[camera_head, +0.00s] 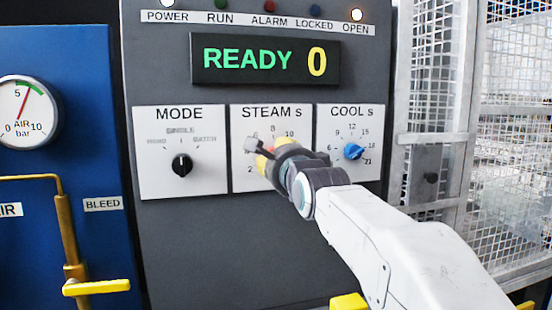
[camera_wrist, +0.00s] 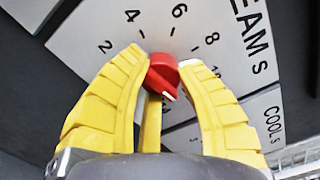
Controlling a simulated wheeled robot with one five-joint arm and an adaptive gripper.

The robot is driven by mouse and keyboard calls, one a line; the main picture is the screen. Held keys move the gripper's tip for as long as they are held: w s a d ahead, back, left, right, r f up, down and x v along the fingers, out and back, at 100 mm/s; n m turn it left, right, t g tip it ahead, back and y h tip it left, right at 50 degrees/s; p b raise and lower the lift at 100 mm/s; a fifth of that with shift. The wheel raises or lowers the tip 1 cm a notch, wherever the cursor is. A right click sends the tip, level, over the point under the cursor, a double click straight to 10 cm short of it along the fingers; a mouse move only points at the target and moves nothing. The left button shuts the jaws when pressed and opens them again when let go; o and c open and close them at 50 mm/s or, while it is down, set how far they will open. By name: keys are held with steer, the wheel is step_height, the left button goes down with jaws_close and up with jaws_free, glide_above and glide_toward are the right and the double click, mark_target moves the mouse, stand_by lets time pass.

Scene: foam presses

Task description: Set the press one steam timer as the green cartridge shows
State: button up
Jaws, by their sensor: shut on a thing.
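The STEAM s dial plate (camera_head: 240,122) is on the grey control panel, between the MODE and COOL s plates. In the head view my gripper (camera_head: 268,155) covers most of this dial. In the wrist view the figures 2, 4, 6, 8 and 10 show around the knob; higher figures are hidden. A white mark on the knob faces the lower right of the wrist view; I cannot tell its exact setting. No green cartridge is in view.
The display (camera_head: 265,60) reads READY 0. The POWER and OPEN lamps are lit. The black MODE knob (camera_head: 181,165) and blue COOL knob (camera_head: 353,152) flank my gripper. A mesh guard (camera_head: 510,130) stands right; a yellow handle (camera_head: 96,287) is lower left.

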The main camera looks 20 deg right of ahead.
steer(key=n+b, duration=0.1)
steer(key=n, duration=0.2)
steer(key=n+b, duration=0.1)
steer(key=n, duration=0.4)
steer(key=shift+n+b, duration=0.3)
steer(key=shift+b, duration=0.05)
steer(key=n, duration=0.4)
steer(key=shift+r+n+b, duration=0.1)
steer(key=shift+n+b, duration=0.2)
steer(key=shift+b, duration=0.1)
steer(key=n, duration=0.4)
steer(key=shift+b, duration=0.3)
steer(key=n, duration=0.4)
steer(key=shift+r, duration=0.1)
steer(key=n, duration=0.3)
steer(key=shift+n+b, duration=0.3)
steer(key=n, duration=0.6)
steer(key=shift+n, duration=0.3)
